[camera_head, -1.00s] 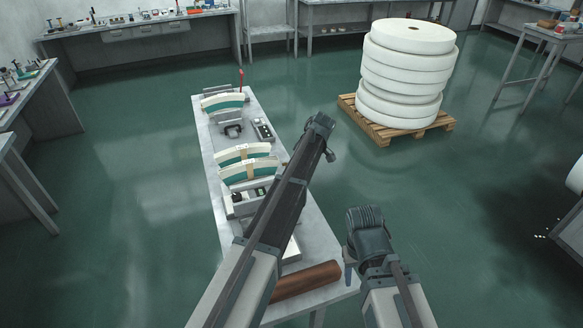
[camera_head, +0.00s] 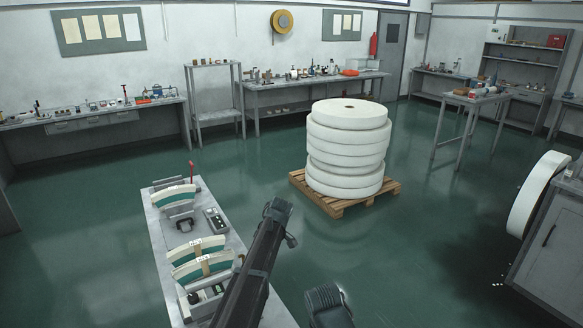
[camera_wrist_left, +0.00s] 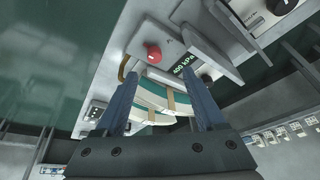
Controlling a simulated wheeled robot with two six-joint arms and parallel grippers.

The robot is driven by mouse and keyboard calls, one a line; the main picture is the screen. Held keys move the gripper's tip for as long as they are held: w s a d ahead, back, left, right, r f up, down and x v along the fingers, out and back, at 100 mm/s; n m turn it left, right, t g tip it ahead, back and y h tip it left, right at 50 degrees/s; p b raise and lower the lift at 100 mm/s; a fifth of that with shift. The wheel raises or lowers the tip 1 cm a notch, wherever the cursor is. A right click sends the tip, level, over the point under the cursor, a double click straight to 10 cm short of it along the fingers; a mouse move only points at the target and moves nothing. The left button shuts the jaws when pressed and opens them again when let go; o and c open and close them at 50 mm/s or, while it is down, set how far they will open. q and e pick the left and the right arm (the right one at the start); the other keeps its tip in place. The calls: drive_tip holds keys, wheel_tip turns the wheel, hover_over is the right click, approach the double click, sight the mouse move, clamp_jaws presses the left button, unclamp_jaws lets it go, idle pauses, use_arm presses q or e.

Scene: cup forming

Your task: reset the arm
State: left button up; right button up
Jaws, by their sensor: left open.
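My left gripper (camera_wrist_left: 163,100) shows in the left wrist view with its two blue fingers spread apart and nothing held between them. Beyond the fingers are curved white and teal pieces (camera_wrist_left: 158,107) with tan straps, and a grey device with a red knob (camera_wrist_left: 153,54) and a lit display (camera_wrist_left: 184,64). Touching cannot be made out. In the head view, my left arm (camera_head: 254,262) extends up over the narrow table's right side, and part of my right arm (camera_head: 327,305) shows at the bottom. Neither gripper's fingertips show there.
The narrow grey table (camera_head: 155,226) carries curved white and teal pieces (camera_head: 199,258) and small devices (camera_head: 214,220). A stack of white rolls (camera_head: 347,150) stands on a wooden pallet (camera_head: 338,207). Benches line the walls. Green floor (camera_head: 75,225) is open left of the table.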

use_arm(q)
drive_tip(key=s+d+m+h, duration=0.1)
drive_tip(key=s+d+m, duration=0.2)
drive_tip(key=s+m, duration=0.3)
drive_tip(key=s+d+f+m+h, duration=0.1)
drive_tip(key=s+d+m, duration=0.2)
drive_tip(key=s, duration=1.3)
drive_tip(key=s+d+m+g+h, duration=0.1)
drive_tip(key=s+d+m, duration=0.3)
drive_tip(key=s+m, duration=0.5)
drive_tip(key=s, duration=0.2)
drive_tip(key=shift+s+f+m, duration=0.15)
drive_tip(key=shift+s+m, duration=0.15)
